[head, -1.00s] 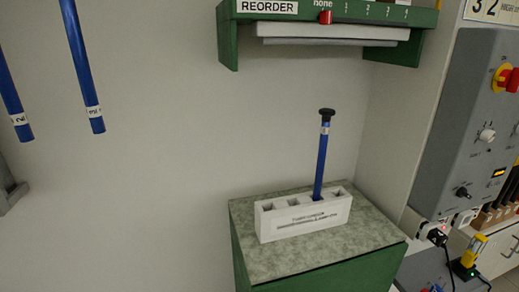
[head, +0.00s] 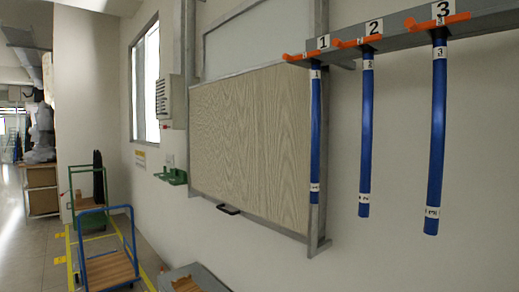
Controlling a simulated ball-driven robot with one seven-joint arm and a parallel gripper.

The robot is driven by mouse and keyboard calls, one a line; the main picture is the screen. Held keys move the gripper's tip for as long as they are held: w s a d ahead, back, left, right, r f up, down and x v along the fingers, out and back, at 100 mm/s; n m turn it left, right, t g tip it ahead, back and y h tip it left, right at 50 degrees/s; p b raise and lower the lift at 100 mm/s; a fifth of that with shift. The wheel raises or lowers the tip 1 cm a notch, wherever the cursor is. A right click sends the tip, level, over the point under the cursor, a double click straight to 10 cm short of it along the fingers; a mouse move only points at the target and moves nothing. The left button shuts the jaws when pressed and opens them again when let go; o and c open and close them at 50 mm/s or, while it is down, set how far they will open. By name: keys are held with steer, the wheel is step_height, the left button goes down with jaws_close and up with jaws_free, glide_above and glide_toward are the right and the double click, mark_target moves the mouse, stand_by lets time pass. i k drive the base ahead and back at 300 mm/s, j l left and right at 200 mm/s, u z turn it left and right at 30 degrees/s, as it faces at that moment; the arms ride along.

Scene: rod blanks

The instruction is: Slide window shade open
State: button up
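The window shade is most likely the flat wood-grain panel (head: 250,145) in a grey metal frame (head: 318,225) on the wall, in the middle of the head view. A black handle (head: 228,209) sits at its lower edge. Above the panel, a pale pane (head: 250,40) shows in the same frame. The panel covers the lower part of the frame. My gripper is not in view.
Blue rods (head: 438,140) hang from orange hooks (head: 437,21) numbered 1 to 3, one in front of the frame's right side. A green bracket (head: 172,176) is on the wall at left. A blue cart (head: 108,255) and grey box (head: 205,275) stand below.

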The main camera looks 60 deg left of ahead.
mark_target(251, 128)
steer(key=u, duration=1.95)
steer(key=i+j+u, duration=0.1)
steer(key=i, duration=0.5)
steer(key=i+j, duration=0.2)
steer(key=i, duration=0.4)
steer(key=k+j+u, duration=0.05)
